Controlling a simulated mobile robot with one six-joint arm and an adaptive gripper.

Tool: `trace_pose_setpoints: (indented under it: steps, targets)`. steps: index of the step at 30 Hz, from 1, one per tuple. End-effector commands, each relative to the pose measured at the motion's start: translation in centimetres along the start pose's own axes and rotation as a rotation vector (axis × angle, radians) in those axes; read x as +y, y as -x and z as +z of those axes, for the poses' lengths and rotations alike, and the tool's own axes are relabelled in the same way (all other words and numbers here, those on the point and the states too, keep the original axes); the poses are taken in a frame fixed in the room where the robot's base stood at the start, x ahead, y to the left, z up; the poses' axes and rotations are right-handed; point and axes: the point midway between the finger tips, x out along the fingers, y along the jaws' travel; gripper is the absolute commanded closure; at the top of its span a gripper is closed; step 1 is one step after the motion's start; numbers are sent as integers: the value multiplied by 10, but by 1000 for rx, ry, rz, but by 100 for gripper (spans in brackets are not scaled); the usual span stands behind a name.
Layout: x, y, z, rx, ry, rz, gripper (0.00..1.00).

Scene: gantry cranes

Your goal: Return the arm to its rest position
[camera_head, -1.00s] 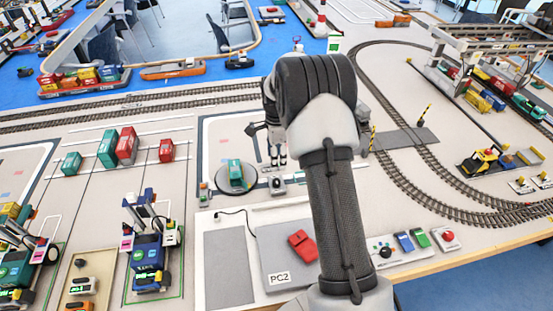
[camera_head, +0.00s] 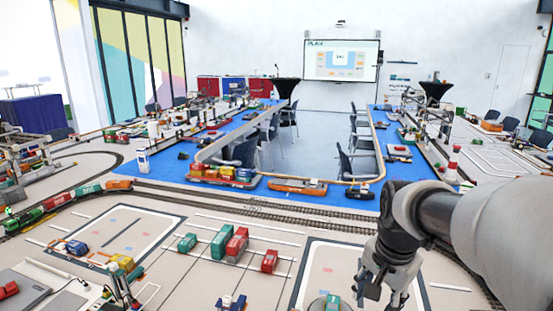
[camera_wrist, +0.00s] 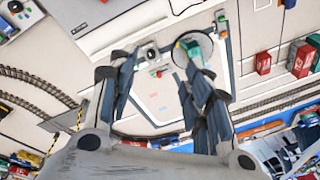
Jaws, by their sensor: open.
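My arm (camera_head: 450,215) reaches in from the right edge of the head view, over the layout table. My gripper (camera_head: 382,292) hangs from its end, pointing down, with the fingers apart and nothing between them. In the wrist view my gripper (camera_wrist: 158,72) shows both dark fingers spread, with pale table surface between them. A round turntable with a green block (camera_head: 332,302) lies below and left of the gripper in the head view. The turntable (camera_wrist: 181,58) shows just beyond the right finger in the wrist view.
Red and green containers (camera_head: 222,242) stand left of my gripper on the table. A rail track (camera_head: 270,212) runs behind them. A train (camera_head: 66,203) stands at left. A ship loaded with containers (camera_head: 222,176) lies on the blue area.

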Motion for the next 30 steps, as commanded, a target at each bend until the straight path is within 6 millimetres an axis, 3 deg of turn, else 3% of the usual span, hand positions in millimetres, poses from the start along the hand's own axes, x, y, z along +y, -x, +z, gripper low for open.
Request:
trace_pose_setpoints:
  steps: [1, 6, 12, 15, 21, 30]
  targets:
    - [9, 18, 18, 17, 84, -21, 55]
    - [46, 52, 75, 67, 388, -67, 55]
    - [91, 63, 132, 132, 709, -106, 55]
    - [107, 61, 149, 156, 820, -116, 55]
    - [121, 57, 163, 178, 919, -122, 55]
    - [121, 56, 164, 178, 923, -122, 55]
